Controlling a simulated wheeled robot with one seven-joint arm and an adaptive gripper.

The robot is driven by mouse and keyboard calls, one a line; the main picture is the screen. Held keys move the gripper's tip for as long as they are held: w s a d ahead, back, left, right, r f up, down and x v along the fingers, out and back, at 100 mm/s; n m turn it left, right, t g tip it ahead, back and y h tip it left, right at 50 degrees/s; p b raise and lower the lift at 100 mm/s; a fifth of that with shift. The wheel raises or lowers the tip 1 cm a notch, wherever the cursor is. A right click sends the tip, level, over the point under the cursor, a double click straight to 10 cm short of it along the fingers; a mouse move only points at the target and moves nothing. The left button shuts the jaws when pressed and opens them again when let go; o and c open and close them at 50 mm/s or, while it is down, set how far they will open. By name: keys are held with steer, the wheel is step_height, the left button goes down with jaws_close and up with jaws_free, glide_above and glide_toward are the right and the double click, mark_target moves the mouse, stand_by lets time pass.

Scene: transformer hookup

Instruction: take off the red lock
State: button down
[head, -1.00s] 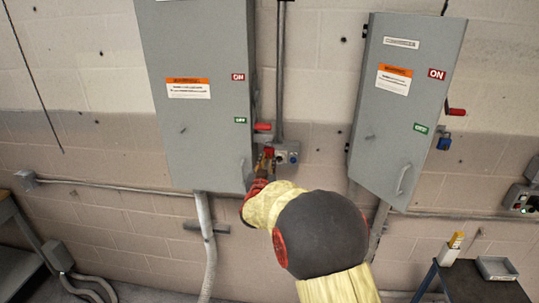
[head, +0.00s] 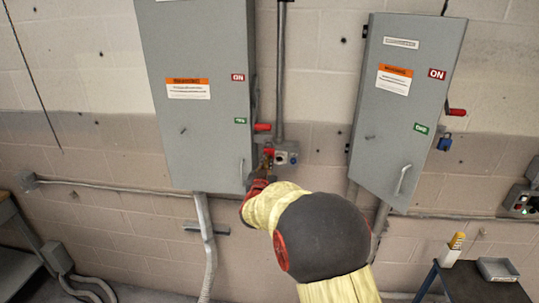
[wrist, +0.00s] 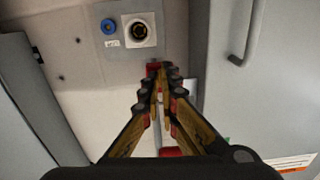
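The red lock (head: 269,151) shows as a small red patch at the tip of my gripper, below the red switch handle (head: 262,127) on the right side of the left grey box. In the wrist view, the red lock (wrist: 153,68) sits at the fingertips, mostly covered by them. My gripper (wrist: 160,76) has its yellow-brown fingers drawn close together, with a narrow gap, and looks shut on the lock.
A control box with a round button (head: 281,157) is just right of my gripper; its blue button (wrist: 109,26) shows in the wrist view. A second grey box (head: 400,110) on the right carries a blue lock (head: 445,142). A dark table (head: 480,285) stands at lower right.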

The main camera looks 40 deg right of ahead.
steer(key=shift+f+m+b, duration=0.1)
steer(key=shift+m+b, duration=3.2)
steer(key=shift+b, duration=1.2)
steer(key=c, duration=2.3)
jaws_free()
steer(key=shift+o, duration=1.1)
steer(key=v, duration=1.8)
